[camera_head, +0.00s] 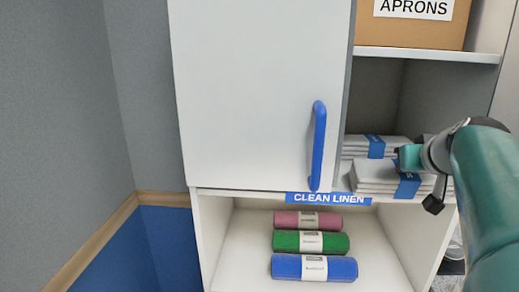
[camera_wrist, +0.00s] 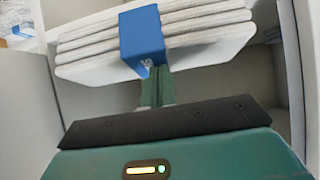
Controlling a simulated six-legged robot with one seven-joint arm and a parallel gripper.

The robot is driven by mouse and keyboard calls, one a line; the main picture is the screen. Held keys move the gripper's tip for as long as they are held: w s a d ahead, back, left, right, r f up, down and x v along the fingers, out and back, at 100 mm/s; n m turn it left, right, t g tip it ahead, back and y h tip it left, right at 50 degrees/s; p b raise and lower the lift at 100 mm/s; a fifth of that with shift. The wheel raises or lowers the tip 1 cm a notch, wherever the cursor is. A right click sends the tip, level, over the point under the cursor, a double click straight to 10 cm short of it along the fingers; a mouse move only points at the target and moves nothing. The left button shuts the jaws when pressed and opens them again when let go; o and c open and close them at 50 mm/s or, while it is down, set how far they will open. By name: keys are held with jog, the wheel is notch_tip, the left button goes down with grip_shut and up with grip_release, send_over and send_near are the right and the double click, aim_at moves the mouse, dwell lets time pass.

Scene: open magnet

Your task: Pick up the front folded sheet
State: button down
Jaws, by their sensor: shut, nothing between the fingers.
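The front folded sheet (camera_head: 375,174) is a white layered bundle with a blue band, on the shelf of the open right side of the cabinet. A similar banded bundle (camera_head: 356,147) lies behind it. My gripper (camera_head: 410,157) is at the right end of the front bundle in the head view, near its blue band. In the wrist view the front sheet (camera_wrist: 88,48) fills the top of the picture. My shut fingers (camera_wrist: 157,88) point toward its blue band and hold nothing. Their tips are hidden by the bundle; contact cannot be told.
A white door (camera_head: 255,95) with a blue handle (camera_head: 318,145) covers the left of the cabinet. An aprons box (camera_head: 425,30) stands on the shelf above. Pink (camera_head: 307,221), green (camera_head: 310,242) and blue (camera_head: 314,267) rolls lie below the clean linen label (camera_head: 328,198).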

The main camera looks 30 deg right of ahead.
jog(key=shift+w+f, duration=0.15)
jog(key=shift+f, duration=0.6)
jog(key=shift+r, duration=0.1)
jog(key=shift+w+d+r, duration=0.1)
jog(key=shift+r, duration=0.65)
jog(key=shift+r, duration=0.2)
